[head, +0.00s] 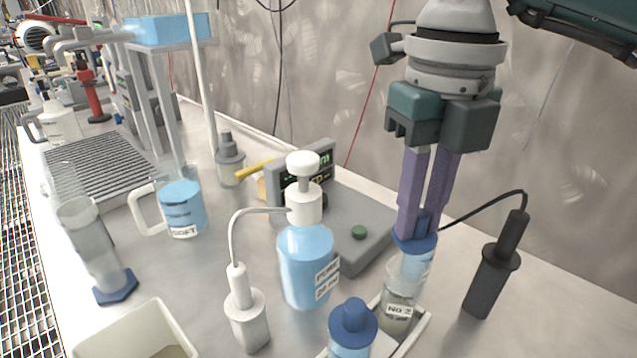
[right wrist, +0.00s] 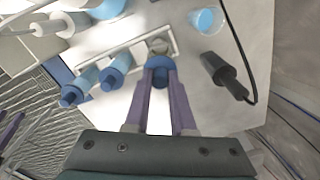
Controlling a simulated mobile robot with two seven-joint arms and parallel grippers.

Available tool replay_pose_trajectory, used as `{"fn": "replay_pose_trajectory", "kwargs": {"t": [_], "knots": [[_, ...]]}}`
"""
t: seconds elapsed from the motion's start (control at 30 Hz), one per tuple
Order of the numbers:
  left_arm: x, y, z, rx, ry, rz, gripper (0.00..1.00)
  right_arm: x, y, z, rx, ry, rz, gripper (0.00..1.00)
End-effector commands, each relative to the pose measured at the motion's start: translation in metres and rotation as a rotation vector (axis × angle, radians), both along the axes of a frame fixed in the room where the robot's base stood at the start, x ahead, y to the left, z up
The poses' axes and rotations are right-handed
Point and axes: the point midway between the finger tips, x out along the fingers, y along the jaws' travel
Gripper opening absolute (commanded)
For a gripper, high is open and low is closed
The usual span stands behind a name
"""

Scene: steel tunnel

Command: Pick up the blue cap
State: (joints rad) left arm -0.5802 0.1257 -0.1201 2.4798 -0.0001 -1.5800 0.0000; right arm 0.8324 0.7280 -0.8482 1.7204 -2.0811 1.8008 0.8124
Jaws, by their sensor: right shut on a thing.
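My right gripper (head: 415,236) points down with its purple fingers shut on a blue cap (head: 420,222). The cap also shows between the fingertips in the right wrist view (right wrist: 160,70). Below it stands a clear bottle labelled NO 2 (head: 397,309), on or in a pale tray (head: 417,324). The cap looks apart from and above this bottle, though the overlap makes the gap hard to judge. Another blue-capped bottle (head: 352,325) stands in front. At the left edge of the right wrist view, a purple piece (right wrist: 12,128) looks like part of my left gripper; its jaws are hidden.
A pump bottle of blue liquid (head: 305,262) and a white probe (head: 246,315) stand left of the tray. A black probe (head: 490,280) with a cable stands close on the right. A grey instrument (head: 365,215) lies behind. A beaker of blue liquid shows too (right wrist: 207,20).

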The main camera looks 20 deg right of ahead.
Motion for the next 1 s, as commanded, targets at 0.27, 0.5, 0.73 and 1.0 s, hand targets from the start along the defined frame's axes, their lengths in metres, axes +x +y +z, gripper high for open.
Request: {"fn": "replay_pose_trajectory", "kwargs": {"t": [0.27, 0.5, 0.73, 1.0], "knots": [[0.0, -0.001, 0.008, -0.004, 0.001, 0.002, 0.5, 0.001, 0.0, 0.09, -0.002, -0.008, 0.0, 0.0], [0.0, -0.003, 0.023, -0.009, 0.0, 0.006, 0.5, 0.0, 0.0, 0.14, -0.002, -0.004, 0.0, 0.0], [0.0, -0.003, 0.026, -0.01, 0.0, 0.007, 0.5, 0.0, 0.0, 0.154, -0.001, -0.001, -0.001, 0.0], [0.0, -0.002, 0.026, -0.008, -0.001, 0.006, 0.5, 0.0, 0.0, 0.153, -0.001, 0.0, -0.001, 0.0]]}}
